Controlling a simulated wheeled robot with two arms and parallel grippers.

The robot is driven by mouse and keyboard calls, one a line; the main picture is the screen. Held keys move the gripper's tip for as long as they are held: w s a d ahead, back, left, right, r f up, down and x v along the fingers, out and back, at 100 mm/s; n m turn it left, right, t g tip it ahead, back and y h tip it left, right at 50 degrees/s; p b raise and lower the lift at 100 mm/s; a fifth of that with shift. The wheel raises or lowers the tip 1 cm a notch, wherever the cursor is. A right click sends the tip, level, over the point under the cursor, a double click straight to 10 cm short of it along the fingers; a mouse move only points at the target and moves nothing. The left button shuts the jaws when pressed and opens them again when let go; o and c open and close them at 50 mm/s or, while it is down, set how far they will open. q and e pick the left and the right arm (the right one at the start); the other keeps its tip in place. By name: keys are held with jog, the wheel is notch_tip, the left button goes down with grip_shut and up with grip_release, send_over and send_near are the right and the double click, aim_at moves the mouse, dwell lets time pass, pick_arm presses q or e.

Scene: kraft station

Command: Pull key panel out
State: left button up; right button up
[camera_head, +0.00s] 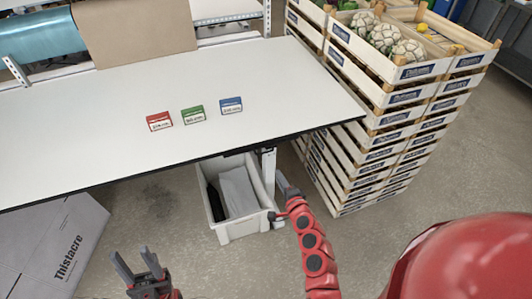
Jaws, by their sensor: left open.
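I cannot clearly make out a key panel in the head view. The white table (80,130) has a dark front edge, and its underside is mostly hidden. My left gripper (138,262) is open and empty, low in front of the table, with its two dark fingers apart. My right arm reaches up from the bottom to the front right of the table. Its gripper (284,190) is near the table leg (268,168), below the tabletop edge. Its fingers are too small and unclear to tell whether they are open or touching anything.
Stacked wooden crates (370,125) stand at right, with cauliflowers on top. A large box (50,245) marked Thistacre is at lower left.

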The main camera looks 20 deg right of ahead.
jog(key=b+x, duration=0.4)
jog(key=x, duration=1)
jog(key=shift+w, duration=0.25)
jog(key=shift+f, duration=0.1)
grip_shut()
dwell(0.7)
